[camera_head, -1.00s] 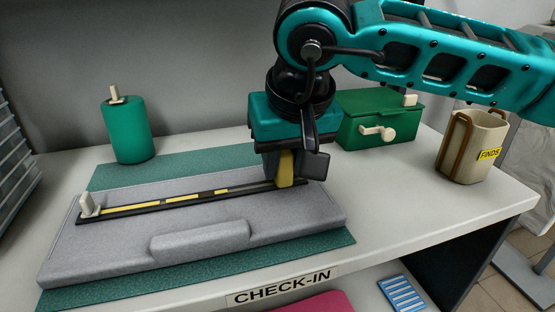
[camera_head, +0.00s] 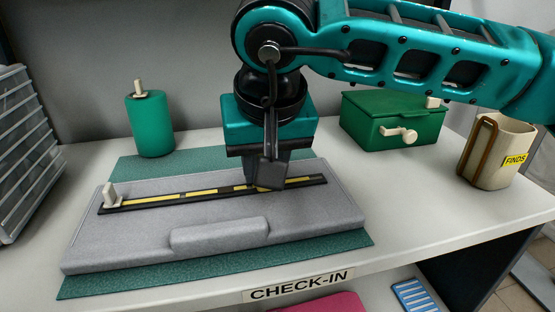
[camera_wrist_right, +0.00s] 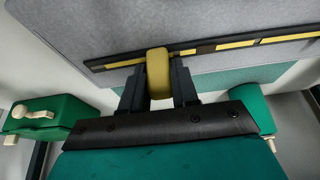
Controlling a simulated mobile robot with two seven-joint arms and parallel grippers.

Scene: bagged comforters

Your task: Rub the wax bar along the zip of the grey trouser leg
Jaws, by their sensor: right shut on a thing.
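The grey trouser leg (camera_head: 110,245) lies flat as a padded panel. Its zip (camera_head: 165,198), a dark strip with yellow stretches, runs along it, with a cream pull (camera_head: 110,195) upright at the left end. My right gripper (camera_head: 268,182) points down over the right half of the zip. In the right wrist view the gripper (camera_wrist_right: 159,92) is shut on the yellow wax bar (camera_wrist_right: 159,70), whose tip overlaps the zip (camera_wrist_right: 205,47); I cannot tell how firmly they touch. The bar is hidden in the head view. My left gripper is not in view.
A green mat (camera_head: 330,245) lies under the panel on the white counter (camera_head: 420,205). A green cylinder (camera_head: 150,125) stands back left, a green box (camera_head: 390,122) back right, and a beige FINDS bin (camera_head: 495,152) far right. The counter right of the panel is clear.

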